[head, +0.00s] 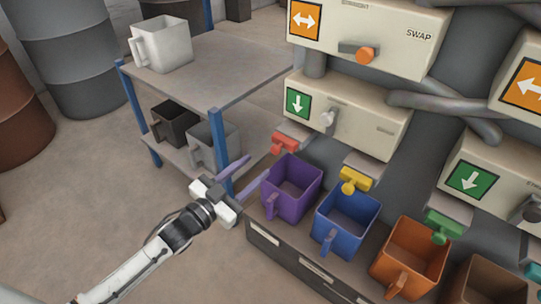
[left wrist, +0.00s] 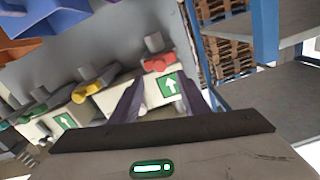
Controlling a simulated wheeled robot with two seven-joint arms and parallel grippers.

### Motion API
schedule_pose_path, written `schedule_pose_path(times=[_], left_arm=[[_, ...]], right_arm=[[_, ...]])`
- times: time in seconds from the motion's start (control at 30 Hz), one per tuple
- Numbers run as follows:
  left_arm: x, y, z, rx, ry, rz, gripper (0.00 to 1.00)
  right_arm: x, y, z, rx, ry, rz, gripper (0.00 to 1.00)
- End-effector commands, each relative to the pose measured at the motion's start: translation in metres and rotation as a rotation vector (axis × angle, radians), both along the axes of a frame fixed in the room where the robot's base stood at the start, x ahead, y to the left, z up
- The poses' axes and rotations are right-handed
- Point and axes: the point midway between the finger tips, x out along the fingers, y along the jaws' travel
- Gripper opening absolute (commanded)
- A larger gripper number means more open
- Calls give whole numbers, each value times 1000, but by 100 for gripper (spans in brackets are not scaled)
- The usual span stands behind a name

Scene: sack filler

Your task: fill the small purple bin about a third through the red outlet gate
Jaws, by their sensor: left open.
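The small purple bin (head: 291,188) stands upright on a dark ledge, and the inside I can see looks empty. The red outlet gate (head: 285,143) sits on a chute just above and behind it, under a beige box with a green down arrow. In the left wrist view the red gate (left wrist: 158,62) lies beyond my fingers, roughly between them. My left gripper (head: 258,166) is open and empty, left of the purple bin and short of the red gate. My right gripper is in neither view. Whether the gate is open or shut cannot be told.
Blue (head: 346,220) and orange (head: 411,258) bins stand right of the purple one, below yellow (head: 355,181) and green (head: 443,226) gates. A blue-posted shelf (head: 225,70) with several jugs stands behind my left gripper. The floor at lower left is clear.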

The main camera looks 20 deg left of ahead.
Motion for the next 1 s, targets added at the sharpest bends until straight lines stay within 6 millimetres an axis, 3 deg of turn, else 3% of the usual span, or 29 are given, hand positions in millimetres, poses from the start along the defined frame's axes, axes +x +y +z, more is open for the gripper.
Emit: schedule_pose_path(times=[0.2,0.4,0.83,1.0], left_arm=[[41,-15,-2,0,-3,0,42],[67,-25,-2,-1,-1,1,42],[76,-28,0,0,2,1,42],[76,-28,0,0,2,1,13]], right_arm=[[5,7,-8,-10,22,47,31],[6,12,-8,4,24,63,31],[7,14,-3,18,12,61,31],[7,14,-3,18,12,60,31]])
